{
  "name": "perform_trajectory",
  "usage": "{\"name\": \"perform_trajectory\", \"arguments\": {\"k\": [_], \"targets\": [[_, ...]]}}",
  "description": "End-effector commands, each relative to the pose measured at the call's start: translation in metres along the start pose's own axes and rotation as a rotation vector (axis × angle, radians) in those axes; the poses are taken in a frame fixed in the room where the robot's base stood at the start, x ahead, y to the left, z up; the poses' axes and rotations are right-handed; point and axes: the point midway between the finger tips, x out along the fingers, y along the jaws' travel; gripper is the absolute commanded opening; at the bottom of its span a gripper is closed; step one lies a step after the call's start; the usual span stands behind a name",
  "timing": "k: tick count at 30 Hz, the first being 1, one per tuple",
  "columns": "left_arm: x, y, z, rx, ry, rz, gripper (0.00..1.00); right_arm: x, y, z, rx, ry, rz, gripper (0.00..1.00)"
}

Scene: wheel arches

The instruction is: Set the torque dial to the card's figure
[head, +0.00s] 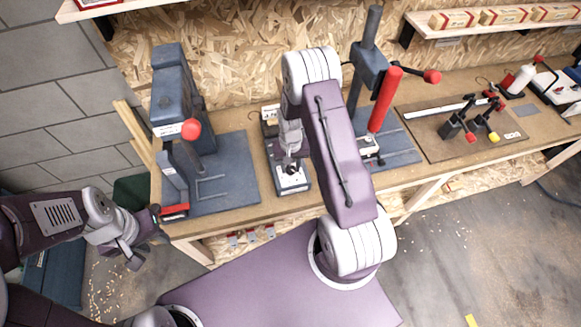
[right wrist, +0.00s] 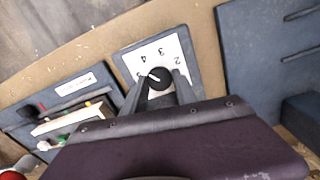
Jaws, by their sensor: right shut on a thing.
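The torque dial (right wrist: 159,78) is a round black knob with a white pointer line, on a white plate (right wrist: 172,47) with figures around it. In the right wrist view the pointer slants up and left, past the 4 toward a partly hidden mark. My right gripper (right wrist: 160,92) is shut on the knob, one finger on each side. In the head view the dial plate (head: 292,180) sits on the bench below my right gripper (head: 290,164). My left gripper (head: 148,237) is open and empty, off the bench's left end. I cannot make out a readable figure card.
A blue press with a red knob (head: 191,129) stands left of the dial. Another press with a red handle (head: 384,100) stands to the right, partly behind my right arm. A board with clamps (head: 470,128) lies further right. A small labelled blue holder (right wrist: 77,84) is beside the dial.

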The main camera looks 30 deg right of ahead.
Motion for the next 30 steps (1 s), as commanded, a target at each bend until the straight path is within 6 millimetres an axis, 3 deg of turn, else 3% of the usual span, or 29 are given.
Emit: {"name": "perform_trajectory", "arguments": {"k": [12, 29, 30], "targets": [[0.0063, -0.0001, 0.0007, 0.0, 0.0, 0.0, 0.36, -0.0002, 0.0001, 0.0007, 0.176, -0.002, 0.001, 0.0], [0.0067, -0.0001, 0.0007, 0.0, 0.0, 0.0, 0.36, -0.0005, 0.0, 0.0009, 0.201, -0.003, 0.001, 0.0], [0.0067, -0.0001, 0.0007, 0.0, 0.0, 0.0, 0.36, -0.0005, -0.0001, 0.0009, 0.201, -0.003, 0.001, 0.45]]}}
